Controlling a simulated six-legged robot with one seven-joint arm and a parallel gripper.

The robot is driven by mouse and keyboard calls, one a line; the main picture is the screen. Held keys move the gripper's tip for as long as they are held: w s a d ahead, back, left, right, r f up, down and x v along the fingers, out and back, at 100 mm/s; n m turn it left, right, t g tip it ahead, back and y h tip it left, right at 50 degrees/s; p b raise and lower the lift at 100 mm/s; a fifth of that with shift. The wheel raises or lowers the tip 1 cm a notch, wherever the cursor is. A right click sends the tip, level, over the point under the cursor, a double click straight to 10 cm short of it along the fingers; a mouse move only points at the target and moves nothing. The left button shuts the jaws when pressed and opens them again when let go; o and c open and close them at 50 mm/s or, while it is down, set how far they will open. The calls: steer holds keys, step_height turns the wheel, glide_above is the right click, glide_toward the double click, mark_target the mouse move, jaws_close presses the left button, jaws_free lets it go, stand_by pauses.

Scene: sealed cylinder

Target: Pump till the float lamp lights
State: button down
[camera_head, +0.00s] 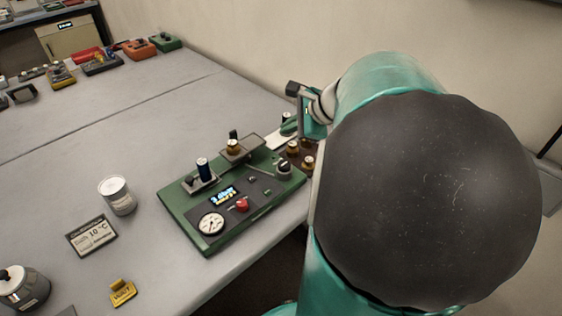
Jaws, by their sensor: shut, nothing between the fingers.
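A green instrument box (179,213) lies at the table's right edge. Its dark panel has a lit display (223,195) with text too small to read surely, a round white dial gauge (211,224), a red knob (242,204) and a black-and-silver knob (283,169). A dark blue cylinder (203,169) and a brass-and-black knob (233,146) stand at its back. I cannot tell which part is the float lamp or the pump. My gripper (308,116) is behind the box's right end, apart from the panel; its fingers are mostly hidden and appear shut and empty.
Brass knobs (308,162) sit on a brown block beside the box. Several coloured devices line the back. My arm hides the right side.

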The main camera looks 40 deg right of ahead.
mark_target(283, 163)
steer(key=shift+a+f, duration=0.1)
steer(key=shift+f, duration=4.3)
steer(key=shift+f, duration=0.4)
steer(key=shift+f, duration=0.9)
steer(key=shift+r, duration=1.3)
